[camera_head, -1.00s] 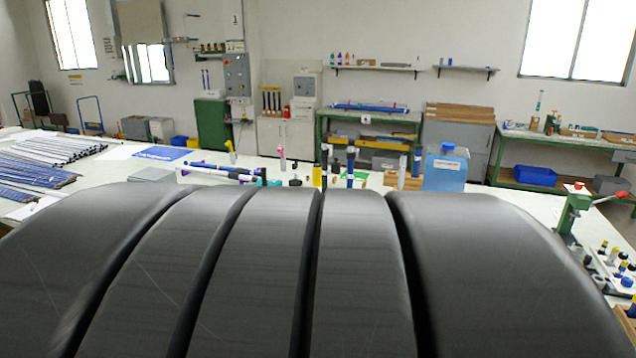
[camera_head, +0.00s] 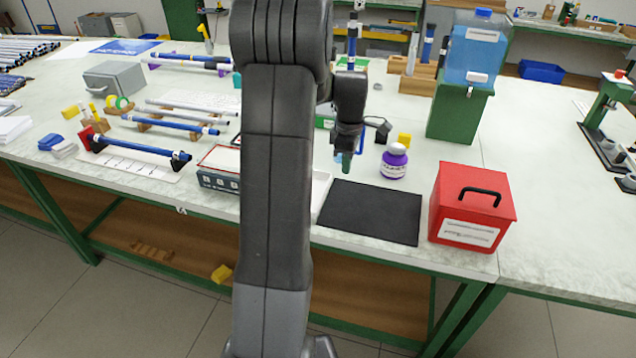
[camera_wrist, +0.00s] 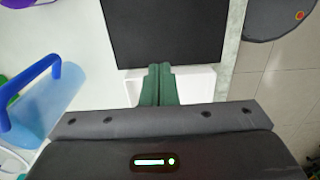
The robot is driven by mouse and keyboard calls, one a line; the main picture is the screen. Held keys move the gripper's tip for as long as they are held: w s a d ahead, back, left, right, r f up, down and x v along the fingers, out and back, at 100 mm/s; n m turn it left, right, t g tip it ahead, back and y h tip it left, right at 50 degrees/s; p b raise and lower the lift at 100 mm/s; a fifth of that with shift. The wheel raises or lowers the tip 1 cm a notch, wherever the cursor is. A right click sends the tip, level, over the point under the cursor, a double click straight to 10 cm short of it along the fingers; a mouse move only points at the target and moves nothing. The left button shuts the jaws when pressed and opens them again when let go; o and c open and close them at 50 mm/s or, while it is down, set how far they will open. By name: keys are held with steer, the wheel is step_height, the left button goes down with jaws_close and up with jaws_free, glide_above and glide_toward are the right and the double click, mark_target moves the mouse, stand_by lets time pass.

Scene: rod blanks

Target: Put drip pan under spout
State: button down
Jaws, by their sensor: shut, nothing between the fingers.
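The blue water container (camera_head: 475,45) stands on a green block (camera_head: 460,112) at the back right of the bench. A small spout (camera_head: 470,91) shows low on its front, above the block's face. A shallow white tray (camera_head: 320,190), which may be the drip pan, lies left of the black mat and is partly hidden by my arm. The tray also shows in the wrist view (camera_wrist: 197,82), beyond and beside my fingers. My gripper (camera_head: 346,160) points down near the tray, its green fingers (camera_wrist: 158,85) together and empty. I cannot tell its height above the tray.
The black mat (camera_head: 370,212) is bare. A blue-handled translucent vessel (camera_wrist: 40,100) is left of my gripper in the wrist view.

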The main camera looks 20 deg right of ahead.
mark_target(330, 196)
step_height(330, 196, down, 10)
steer(key=shift+a+f+p, duration=0.1)
steer(key=shift+p, duration=0.2)
steer(key=shift+w+a+r+p, duration=0.15)
steer(key=shift+w+a, duration=0.25)
steer(key=shift+a, duration=0.15)
steer(key=shift+w+a+r+p, duration=0.15)
steer(key=shift+w+a, duration=0.2)
steer(key=shift+a, duration=0.2)
steer(key=shift+w+a+f, duration=0.1)
steer(key=shift+w+a, duration=0.2)
steer(key=shift+a, duration=0.15)
steer(key=shift+w+a, duration=0.1)
steer(key=w+a, duration=0.1)
steer(key=a, duration=0.1)
steer(key=w+a, duration=0.1)
steer(key=a, duration=0.1)
steer(key=shift+w+b, duration=0.3)
steer(key=shift+d, duration=0.1)
